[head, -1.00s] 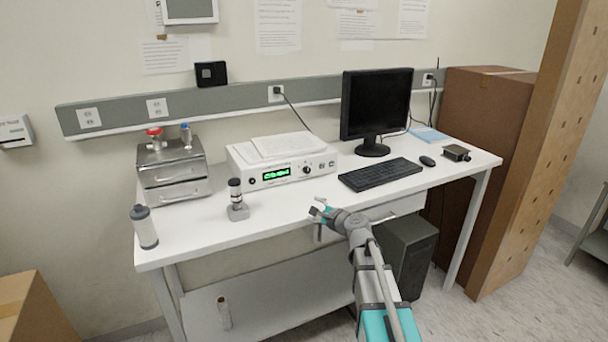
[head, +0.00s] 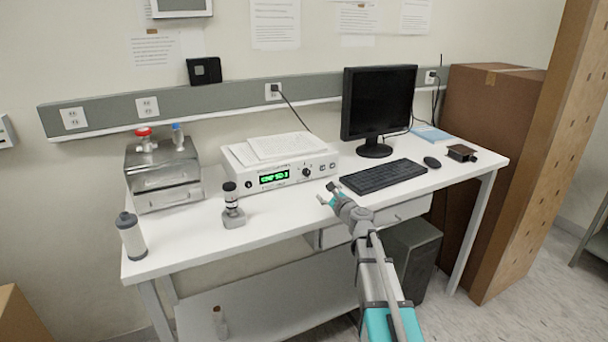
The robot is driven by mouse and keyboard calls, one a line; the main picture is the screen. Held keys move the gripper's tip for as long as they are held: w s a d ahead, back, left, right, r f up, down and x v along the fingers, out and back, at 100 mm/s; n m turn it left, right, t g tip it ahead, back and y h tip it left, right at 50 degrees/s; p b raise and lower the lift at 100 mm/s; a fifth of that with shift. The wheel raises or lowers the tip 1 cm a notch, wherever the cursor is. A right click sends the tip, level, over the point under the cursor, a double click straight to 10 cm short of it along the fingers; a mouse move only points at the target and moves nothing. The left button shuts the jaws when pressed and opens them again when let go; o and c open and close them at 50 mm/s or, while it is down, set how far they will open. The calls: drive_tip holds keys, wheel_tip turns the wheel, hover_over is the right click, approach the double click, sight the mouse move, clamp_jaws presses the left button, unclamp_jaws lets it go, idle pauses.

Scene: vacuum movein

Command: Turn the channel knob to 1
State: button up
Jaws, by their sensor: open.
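A white instrument box (head: 232,172) stands on the white table, with papers lying on its top. Its front panel has a green lit display (head: 274,177), whose text is too small to read surely. A dark knob (head: 306,173) sits right of the display, and another dark round control (head: 248,184) sits left of it. I cannot read which is the channel knob or any setting marks. My gripper (head: 328,194) is open and empty, in front of the box and a little right of and below the right knob in the picture. It appears apart from the box.
A keyboard (head: 383,176), monitor (head: 378,104) and mouse (head: 431,162) are to the right. A small grey stand with a dark-topped cylinder (head: 232,206) is at front left, near a bottle (head: 131,236) and metal case (head: 163,176). Bare tabletop (head: 275,217) lies before the box.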

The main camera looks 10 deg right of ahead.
sight(308, 174)
idle(0.4)
drive_tip(key=x, duration=1.4)
drive_tip(key=shift+s, duration=0.1)
clamp_jaws()
idle(0.4)
drive_tip(key=shift+n, duration=0.4)
drive_tip(key=n, duration=1.1)
idle(0.4)
